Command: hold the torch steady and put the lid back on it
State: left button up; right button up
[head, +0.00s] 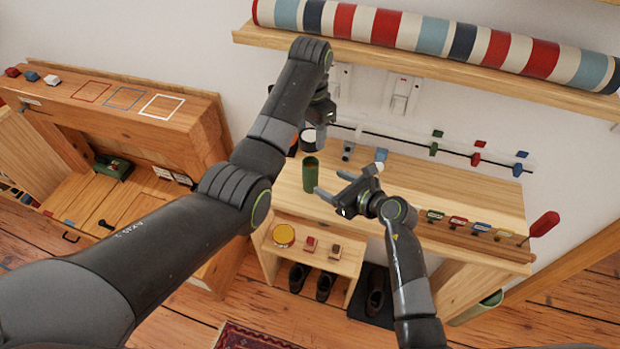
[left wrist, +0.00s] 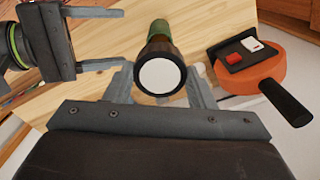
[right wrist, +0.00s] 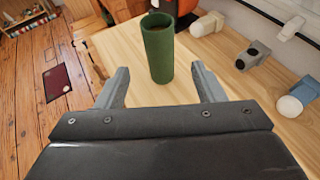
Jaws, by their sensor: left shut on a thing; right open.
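The torch is a green, open-topped tube standing upright on the wooden bench, in the head view (head: 310,175) and right wrist view (right wrist: 158,58). My left gripper (head: 318,128) is shut on the lid (left wrist: 160,76), a black round piece with a white face, held clear of the bench. In the left wrist view, part of the green tube shows beyond the lid. In the head view, the lid (head: 308,138) is close above the tube; I cannot tell if they touch. My right gripper (head: 332,184) is open, with the tube ahead of its fingertips.
An orange piece with a black handle (left wrist: 262,80) lies on the bench, carrying a dark tray with small blocks. Grey and white pieces (right wrist: 252,54) lie right of the tube. A shelf with a striped roll (head: 440,36) is above. Bare bench lies to the right.

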jog(key=shift+x, duration=5.6)
grip_shut()
pick_arm(q)
send_over(311, 166)
jog(key=shift+w+f, duration=0.15)
jog(key=shift+f, duration=2.3)
jog(key=shift+f, duration=0.9)
jog(key=shift+a+f, duration=0.1)
jog(key=shift+f, duration=0.45)
pick_arm(e)
jog(key=shift+s, duration=0.1)
pick_arm(q)
jog(key=o, duration=0.9)
jog(key=shift+f, duration=0.1)
